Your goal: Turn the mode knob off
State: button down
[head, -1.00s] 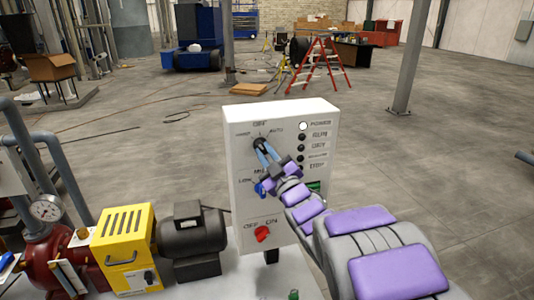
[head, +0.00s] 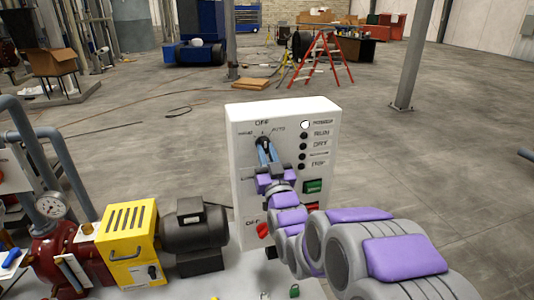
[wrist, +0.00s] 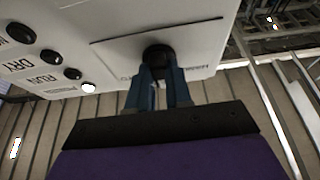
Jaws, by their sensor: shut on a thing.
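The mode knob (head: 264,142) is a black rotary knob near the top of a white control panel (head: 237,190). Labels around it read OFF at the top and AUTO at the right, with a third label at the left. My gripper (head: 264,150) reaches up to it from below, its blue fingers shut on the knob. In the wrist view, the dark round knob (wrist: 158,56) sits between the two finger ends (wrist: 159,76). The fingers hide part of the knob, and its exact pointing is hard to tell.
Indicator lamps run down the panel's right side; the top lamp (head: 305,125) is lit white. A green button (head: 313,186) and a red knob (head: 263,230) sit lower. A yellow box (head: 128,240) and a dark motor (head: 195,226) stand at the left. My arm covers the panel's lower right.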

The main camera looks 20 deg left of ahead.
jog(key=shift+f, duration=0.15)
jog(key=c, duration=1)
grip_release()
jog(key=shift+c, duration=0.2)
